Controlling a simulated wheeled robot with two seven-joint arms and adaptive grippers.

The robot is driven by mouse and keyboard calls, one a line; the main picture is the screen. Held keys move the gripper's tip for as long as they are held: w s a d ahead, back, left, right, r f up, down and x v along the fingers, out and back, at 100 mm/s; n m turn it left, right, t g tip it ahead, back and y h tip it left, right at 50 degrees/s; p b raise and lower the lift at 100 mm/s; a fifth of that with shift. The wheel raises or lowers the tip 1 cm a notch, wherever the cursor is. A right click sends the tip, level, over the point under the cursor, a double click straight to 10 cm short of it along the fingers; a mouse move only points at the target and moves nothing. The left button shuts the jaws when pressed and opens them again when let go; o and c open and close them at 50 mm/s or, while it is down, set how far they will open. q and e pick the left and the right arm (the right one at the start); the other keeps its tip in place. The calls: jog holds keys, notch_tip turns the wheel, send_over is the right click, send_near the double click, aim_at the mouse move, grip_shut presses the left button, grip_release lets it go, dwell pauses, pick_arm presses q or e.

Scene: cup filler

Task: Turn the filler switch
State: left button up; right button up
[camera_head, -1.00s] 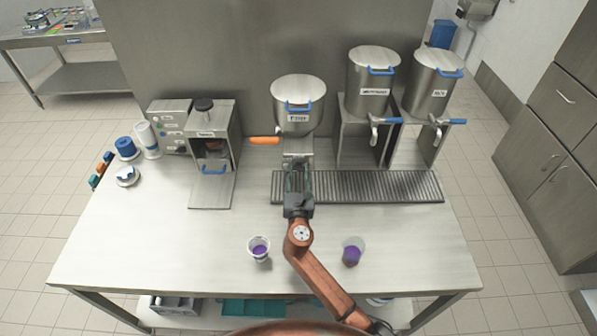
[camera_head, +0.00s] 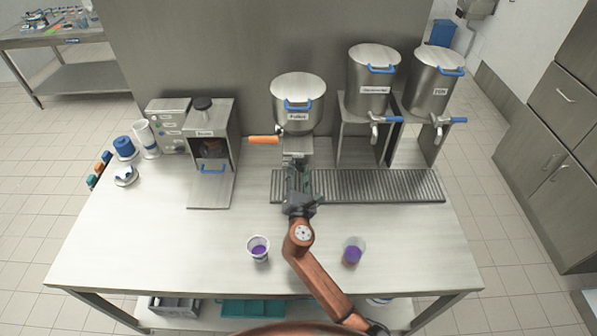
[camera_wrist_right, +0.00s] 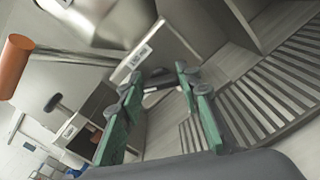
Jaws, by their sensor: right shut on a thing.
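The filler is a steel hopper (camera_head: 299,108) with a round lid and an orange handle (camera_head: 263,139) sticking out to the left, at the back middle of the table. The handle also shows in the wrist view (camera_wrist_right: 15,66). My right gripper (camera_head: 298,172) is at the front of the filler below the hopper, at the left end of the grate. In the wrist view, the green fingers of my right gripper (camera_wrist_right: 160,82) are on either side of the small black and white filler switch (camera_wrist_right: 155,97), shut on it. In the head view the gripper hides the switch. My left gripper is not in view.
A grooved drip grate (camera_head: 375,186) runs to the right under two dispensers with blue-handled taps. A boxy machine (camera_head: 210,150) stands to the left. Two cups with purple contents, one left (camera_head: 259,248) and one right (camera_head: 353,251), flank my right arm near the front.

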jog(key=shift+f+m+b, duration=0.15)
jog(key=shift+m+b, duration=0.2)
jog(key=shift+m, duration=0.85)
jog(key=o, duration=1.2)
jog(key=shift+c, duration=0.2)
jog(key=s, duration=1.2)
